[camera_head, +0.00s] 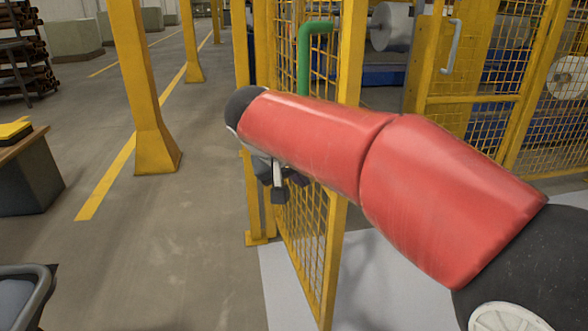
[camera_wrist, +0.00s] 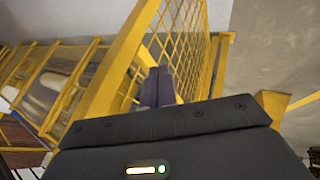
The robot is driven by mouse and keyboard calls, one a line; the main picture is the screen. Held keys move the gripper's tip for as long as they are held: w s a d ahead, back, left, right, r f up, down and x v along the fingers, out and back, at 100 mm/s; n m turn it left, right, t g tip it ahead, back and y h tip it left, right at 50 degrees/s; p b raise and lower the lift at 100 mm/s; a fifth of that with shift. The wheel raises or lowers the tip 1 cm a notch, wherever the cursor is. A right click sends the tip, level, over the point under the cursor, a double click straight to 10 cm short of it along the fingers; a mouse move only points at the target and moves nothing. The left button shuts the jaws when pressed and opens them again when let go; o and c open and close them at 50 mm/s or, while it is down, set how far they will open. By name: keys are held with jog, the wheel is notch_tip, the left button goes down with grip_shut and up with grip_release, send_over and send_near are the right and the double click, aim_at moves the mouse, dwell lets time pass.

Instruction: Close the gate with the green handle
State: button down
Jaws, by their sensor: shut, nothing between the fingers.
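The gate (camera_head: 312,240) is a yellow-framed mesh panel, seen at a steep angle in the head view. It stands swung out from the fence line. Its green handle (camera_head: 303,60) is a bent bar near the top; its lower end is hidden behind my red arm. My gripper (camera_head: 283,192) hangs at the end of the arm, in front of the gate's mesh and below the handle. In the wrist view the dark fingers (camera_wrist: 158,88) are together and empty, close to a yellow frame bar and mesh (camera_wrist: 185,45). The handle does not show there. Contact with the gate cannot be told.
Yellow mesh fencing with a grey handle (camera_head: 452,46) stands at the right, with rollers (camera_head: 390,27) behind it. Yellow posts (camera_head: 150,100) stand at the left. A dark box with a wooden top (camera_head: 25,165) is at the far left. Floor between is clear.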

jog(key=shift+w+d+f, duration=0.2)
jog(key=shift+w+d, duration=0.2)
jog(key=shift+d, duration=0.3)
jog(key=shift+w+d+f, duration=0.25)
jog(key=shift+w+d, duration=0.15)
jog(key=shift+d, duration=0.3)
jog(key=shift+w+d+f, duration=0.2)
jog(key=shift+w+d, duration=0.2)
jog(key=shift+d, duration=0.3)
